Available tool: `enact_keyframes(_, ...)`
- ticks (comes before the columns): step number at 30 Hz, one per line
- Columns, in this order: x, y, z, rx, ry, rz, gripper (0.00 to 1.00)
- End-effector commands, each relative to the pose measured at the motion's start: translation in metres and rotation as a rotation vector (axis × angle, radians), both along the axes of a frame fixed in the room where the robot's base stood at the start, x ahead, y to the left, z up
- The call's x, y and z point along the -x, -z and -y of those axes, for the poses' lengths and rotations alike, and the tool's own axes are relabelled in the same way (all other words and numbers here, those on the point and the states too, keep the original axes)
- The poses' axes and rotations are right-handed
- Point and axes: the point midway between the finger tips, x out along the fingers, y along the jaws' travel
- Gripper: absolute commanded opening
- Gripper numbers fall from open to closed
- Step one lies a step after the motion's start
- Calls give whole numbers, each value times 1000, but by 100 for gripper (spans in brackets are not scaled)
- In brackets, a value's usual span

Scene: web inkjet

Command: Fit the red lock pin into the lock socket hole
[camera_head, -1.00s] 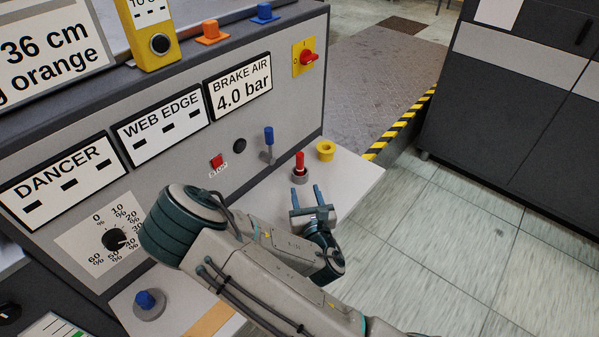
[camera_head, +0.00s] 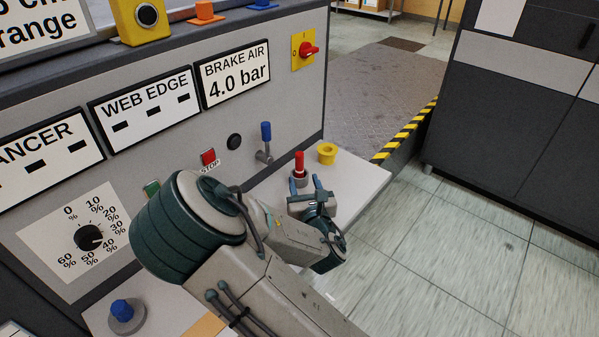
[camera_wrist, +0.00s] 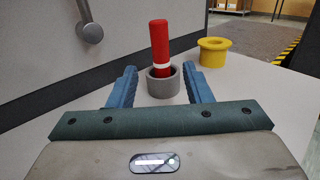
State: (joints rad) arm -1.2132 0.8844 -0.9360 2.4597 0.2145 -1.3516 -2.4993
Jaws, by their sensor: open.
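The red lock pin (camera_wrist: 160,45) stands in a grey ring-shaped holder (camera_wrist: 163,84) on the light shelf, tilted slightly in the wrist view. It has a white band near its lower end. The pin also shows in the head view (camera_head: 299,163). My gripper (camera_wrist: 163,84) is open, its two blue fingers apart and pointing toward the holder, with the pin showing between and beyond them. In the head view my gripper (camera_head: 305,184) is just in front of the pin. A yellow collar with a round opening (camera_wrist: 213,52), perhaps the lock socket, stands to the right, also in the head view (camera_head: 327,153).
The machine's grey front panel (camera_head: 285,100) rises behind the shelf (camera_head: 350,190). A blue-handled lever (camera_head: 266,135) projects from it, left of the pin. A red stop button (camera_head: 208,157) is further left. Open floor lies right of the shelf.

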Motion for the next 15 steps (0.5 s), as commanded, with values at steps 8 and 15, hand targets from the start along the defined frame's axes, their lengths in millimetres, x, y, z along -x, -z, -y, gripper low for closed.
enact_keyframes(8, -25, -1, -6, -1, 0, -1, 45)
enact_keyframes(15, -56, -6, -11, -1, 1, 2, 45)
